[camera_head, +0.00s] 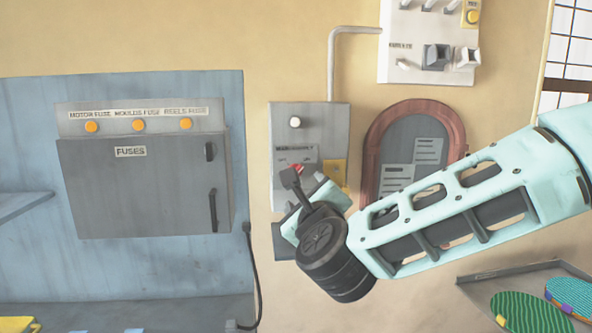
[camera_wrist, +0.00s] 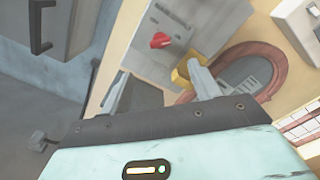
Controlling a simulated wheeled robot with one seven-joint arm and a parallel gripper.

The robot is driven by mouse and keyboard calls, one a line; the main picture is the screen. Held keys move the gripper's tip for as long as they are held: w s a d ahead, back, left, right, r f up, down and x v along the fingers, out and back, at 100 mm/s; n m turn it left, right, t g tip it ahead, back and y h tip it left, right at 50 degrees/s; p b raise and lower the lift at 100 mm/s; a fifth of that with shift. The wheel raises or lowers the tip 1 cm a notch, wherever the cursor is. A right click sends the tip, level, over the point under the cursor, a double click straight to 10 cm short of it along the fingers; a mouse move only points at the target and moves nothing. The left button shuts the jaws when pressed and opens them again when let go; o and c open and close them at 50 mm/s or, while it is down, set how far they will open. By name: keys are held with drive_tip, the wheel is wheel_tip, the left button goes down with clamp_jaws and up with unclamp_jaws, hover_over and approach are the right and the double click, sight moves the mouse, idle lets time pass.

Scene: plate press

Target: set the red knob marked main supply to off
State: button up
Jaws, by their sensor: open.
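The main supply panel (camera_head: 262,135) is a grey box on the wall, with a white round lamp (camera_head: 295,122) near its top and a dark label strip below. The red knob (camera_head: 299,168) is mostly hidden behind my gripper in the head view; it shows clear in the wrist view (camera_wrist: 160,40). I cannot tell which mark it points at. My gripper (camera_head: 305,183) is in front of the panel's lower part. It is open and empty, with its fingers (camera_wrist: 160,84) apart and short of the knob, which lies beyond them.
A grey fuse box (camera_head: 140,185) with a handle is to the left. A red-brown arched board (camera_head: 375,145) and a white switch panel (camera_head: 428,18) are to the right. A tray with green soles (camera_head: 527,312) stands lower right.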

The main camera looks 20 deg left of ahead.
drive_tip(key=p+x, duration=0.5)
drive_tip(key=x, duration=0.9)
drive_tip(key=shift+a, duration=0.1)
drive_tip(key=c, duration=1)
